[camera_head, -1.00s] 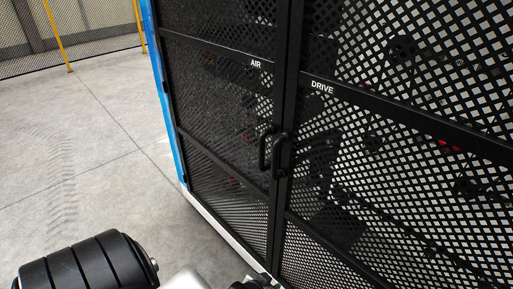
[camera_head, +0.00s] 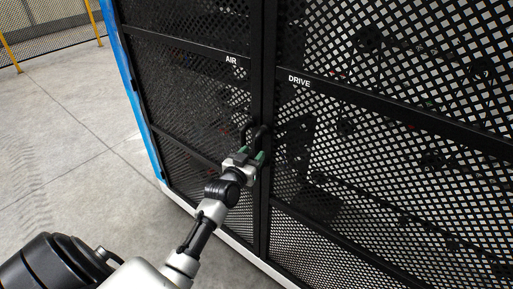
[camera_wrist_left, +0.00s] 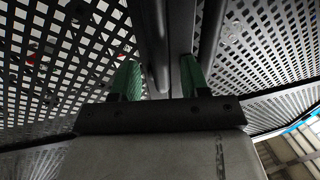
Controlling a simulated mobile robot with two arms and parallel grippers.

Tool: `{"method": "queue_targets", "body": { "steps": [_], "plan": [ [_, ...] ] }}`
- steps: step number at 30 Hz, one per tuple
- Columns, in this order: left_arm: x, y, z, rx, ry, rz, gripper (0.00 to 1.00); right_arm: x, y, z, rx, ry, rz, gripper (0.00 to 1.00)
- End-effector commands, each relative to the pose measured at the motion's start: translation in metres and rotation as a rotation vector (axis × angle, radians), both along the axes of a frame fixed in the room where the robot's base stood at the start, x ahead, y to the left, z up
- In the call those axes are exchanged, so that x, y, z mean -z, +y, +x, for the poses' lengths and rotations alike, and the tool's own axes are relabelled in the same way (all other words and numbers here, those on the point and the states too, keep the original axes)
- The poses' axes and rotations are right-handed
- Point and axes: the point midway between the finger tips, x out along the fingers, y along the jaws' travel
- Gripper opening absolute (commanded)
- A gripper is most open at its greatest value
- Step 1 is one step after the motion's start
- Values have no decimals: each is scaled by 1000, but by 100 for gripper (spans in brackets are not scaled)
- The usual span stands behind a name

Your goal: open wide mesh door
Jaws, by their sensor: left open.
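The mesh door marked DRIVE (camera_head: 390,100) is the wider, right-hand door of a black cabinet. It stands shut against the narrower door marked AIR (camera_head: 190,80). Two black upright handles sit side by side at the seam: the AIR handle (camera_head: 244,133) and the DRIVE handle (camera_head: 265,138). My left gripper (camera_head: 252,154), with green fingertips, is open at the lower part of the handles. In the left wrist view the open fingers (camera_wrist_left: 160,78) have a dark bar between them and another bar beside the right finger. I cannot tell whether they touch. My right gripper is not in view.
A blue cabinet edge (camera_head: 128,80) bounds the left door, and a pale base strip (camera_head: 232,240) runs below. Dark equipment shows through the mesh. Bare concrete floor (camera_head: 80,150) lies open at left, with yellow posts and a mesh fence behind.

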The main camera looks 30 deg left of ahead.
Motion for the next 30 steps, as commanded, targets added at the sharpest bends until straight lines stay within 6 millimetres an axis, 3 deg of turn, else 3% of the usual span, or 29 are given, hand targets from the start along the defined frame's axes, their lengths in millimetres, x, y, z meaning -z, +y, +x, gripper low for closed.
{"method": "queue_targets", "body": {
  "steps": [6, 17, 26, 30],
  "plan": [
    [-1, 3, 27, 0, 0, -1, 45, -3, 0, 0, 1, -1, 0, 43],
    [0, 4, 33, 0, 1, 1, 45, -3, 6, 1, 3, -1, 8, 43],
    [1, 4, 32, 0, 1, 0, 2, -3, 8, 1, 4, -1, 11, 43],
    [1, 4, 32, 0, 1, 0, 0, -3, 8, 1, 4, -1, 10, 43]
  ]
}}
